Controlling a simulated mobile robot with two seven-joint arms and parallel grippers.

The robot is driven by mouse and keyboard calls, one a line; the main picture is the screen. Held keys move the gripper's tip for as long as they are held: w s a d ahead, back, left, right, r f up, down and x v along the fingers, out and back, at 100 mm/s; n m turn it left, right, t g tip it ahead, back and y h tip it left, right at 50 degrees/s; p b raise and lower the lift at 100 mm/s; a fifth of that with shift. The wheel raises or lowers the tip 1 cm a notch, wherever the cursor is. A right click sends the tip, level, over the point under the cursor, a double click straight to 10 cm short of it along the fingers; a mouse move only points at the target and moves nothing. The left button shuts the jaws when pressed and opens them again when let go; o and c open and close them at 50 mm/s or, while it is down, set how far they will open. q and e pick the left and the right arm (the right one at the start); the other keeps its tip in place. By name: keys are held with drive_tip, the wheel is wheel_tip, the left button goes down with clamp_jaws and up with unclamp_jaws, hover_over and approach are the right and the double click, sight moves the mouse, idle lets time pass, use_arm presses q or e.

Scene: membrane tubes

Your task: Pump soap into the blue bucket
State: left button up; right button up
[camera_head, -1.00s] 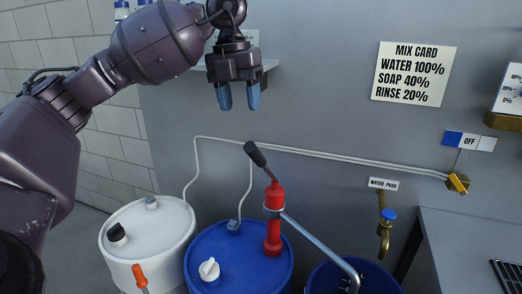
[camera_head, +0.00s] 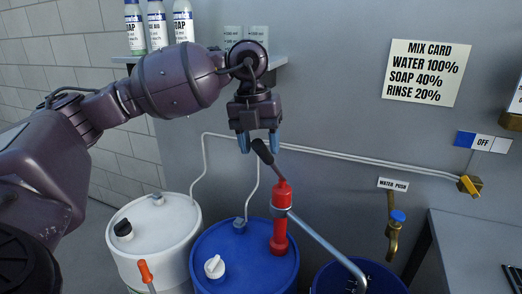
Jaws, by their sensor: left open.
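My left gripper (camera_head: 259,143) is open and points down. Its two blue fingertips are level with the black handle grip (camera_head: 263,151) of the red pump, and the grip shows between or just in front of them; I cannot tell whether they touch. The red pump (camera_head: 280,222) stands upright on the blue drum (camera_head: 228,270), and its grey spout pipe (camera_head: 325,246) slopes down to the right. The pipe's end is over the blue bucket (camera_head: 323,279), which is cut off by the bottom edge of the view. My right gripper is not in view.
A white drum (camera_head: 176,240) stands left of the blue drum, with an orange-tipped handle (camera_head: 145,272) in front. A brass tap (camera_head: 393,235) is on the wall above the bucket. A shelf (camera_head: 280,60) holds bottles. A grey counter (camera_head: 470,250) is at right.

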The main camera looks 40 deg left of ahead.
use_arm(q)
drive_tip(key=shift+d+f, duration=0.1)
drive_tip(key=shift+f, duration=0.7)
clamp_jaws()
